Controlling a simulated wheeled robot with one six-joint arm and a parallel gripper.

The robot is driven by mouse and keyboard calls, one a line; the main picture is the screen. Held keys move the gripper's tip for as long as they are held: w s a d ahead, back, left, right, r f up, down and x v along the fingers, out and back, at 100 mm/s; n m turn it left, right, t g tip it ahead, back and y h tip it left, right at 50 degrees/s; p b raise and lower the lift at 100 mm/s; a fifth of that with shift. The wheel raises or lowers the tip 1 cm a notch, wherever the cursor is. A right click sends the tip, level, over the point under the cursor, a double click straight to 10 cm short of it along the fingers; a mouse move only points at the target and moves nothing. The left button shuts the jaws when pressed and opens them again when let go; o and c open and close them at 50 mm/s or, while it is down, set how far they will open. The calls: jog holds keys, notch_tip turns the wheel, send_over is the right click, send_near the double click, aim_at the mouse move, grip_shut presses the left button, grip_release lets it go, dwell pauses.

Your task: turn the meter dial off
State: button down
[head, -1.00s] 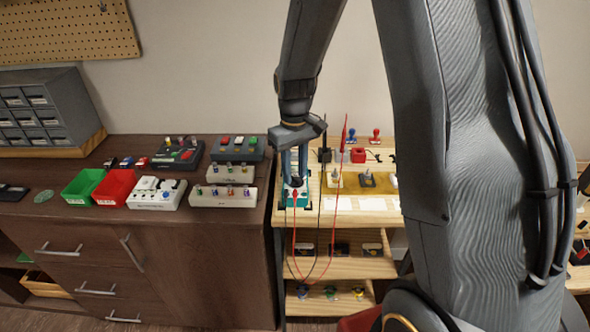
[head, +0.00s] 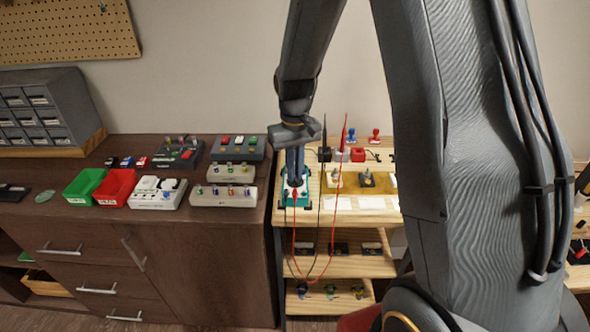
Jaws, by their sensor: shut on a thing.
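The meter (head: 301,202) is a small teal and white box at the left end of the light wooden bench. My gripper (head: 295,180) points straight down over it, with its fingers shut on the dial on the meter's face. The dial itself is mostly hidden by the fingers, so its pointer setting cannot be seen. Red and black leads (head: 309,270) hang from the meter in a loop past the bench's front edge, and their probes stand upright to its right.
The wooden bench (head: 350,216) holds a yellow mat (head: 345,184) with small parts and red items behind. Lower shelves hold more parts.

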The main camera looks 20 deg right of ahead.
jog(key=shift+d+m+p, duration=0.1)
jog(key=shift+m+p, duration=0.3)
jog(key=shift+m, duration=1.9)
jog(key=c, duration=1.8)
grip_release()
jog(key=shift+c, duration=0.2)
jog(key=shift+r, duration=0.15)
notch_tip(320, 180, up, 8)
jog(key=b, duration=0.2)
jog(key=shift+f, duration=0.2)
jog(key=s+f+n+t, duration=0.1)
jog(key=s+f+n, duration=0.2)
jog(key=s, duration=1.4)
jog(key=shift+s+f+b, duration=0.15)
jog(key=shift+s+b, duration=0.15)
jog(key=shift+b, duration=0.1)
